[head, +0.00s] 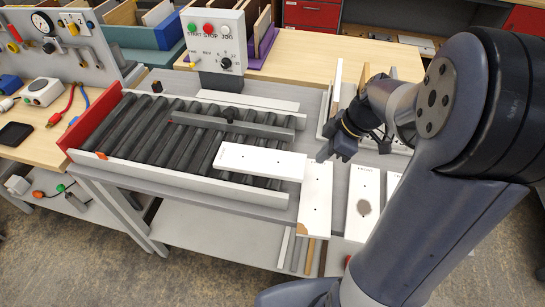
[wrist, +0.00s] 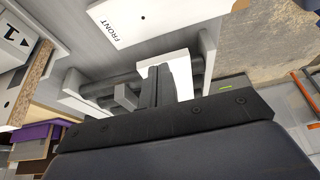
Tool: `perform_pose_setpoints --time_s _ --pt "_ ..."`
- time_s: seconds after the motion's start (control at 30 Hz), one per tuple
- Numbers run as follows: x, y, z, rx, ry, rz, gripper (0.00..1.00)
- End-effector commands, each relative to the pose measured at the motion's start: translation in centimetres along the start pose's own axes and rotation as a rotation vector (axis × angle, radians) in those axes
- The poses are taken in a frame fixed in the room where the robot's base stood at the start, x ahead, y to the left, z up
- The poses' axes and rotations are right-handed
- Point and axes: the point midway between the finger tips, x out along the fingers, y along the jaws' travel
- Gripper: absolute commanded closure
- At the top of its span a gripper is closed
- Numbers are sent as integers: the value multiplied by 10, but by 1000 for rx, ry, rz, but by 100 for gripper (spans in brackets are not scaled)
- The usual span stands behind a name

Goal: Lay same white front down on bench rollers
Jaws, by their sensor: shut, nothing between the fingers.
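A white front (head: 258,161) lies flat on the bench rollers (head: 150,125), at their right end near the front rail. Two small dark holes show on its upper face. My gripper (head: 338,150) is shut and empty, just right of that front and above the grey bench top. In the wrist view my gripper's fingers (wrist: 157,88) are together, in front of a white piece (wrist: 178,66) and the rollers (wrist: 126,78). I cannot tell whether they touch the white piece. Another white front, marked FRONT (wrist: 150,18), lies at the top of the wrist view.
A white board with a brown corner (head: 315,195), a grey-stained front (head: 362,198) and another partly hidden board lie right of the rollers. A grey bar (head: 235,124) crosses the rollers. A red end plate (head: 92,118) and control box (head: 217,45) stand nearby.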

Motion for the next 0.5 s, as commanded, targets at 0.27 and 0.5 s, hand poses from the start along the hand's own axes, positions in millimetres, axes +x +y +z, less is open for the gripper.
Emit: perform_pose_setpoints --time_s 0.27,0.5 --pt "16 0 3 0 0 -1 100" --pt "27 0 5 0 -1 -1 100"
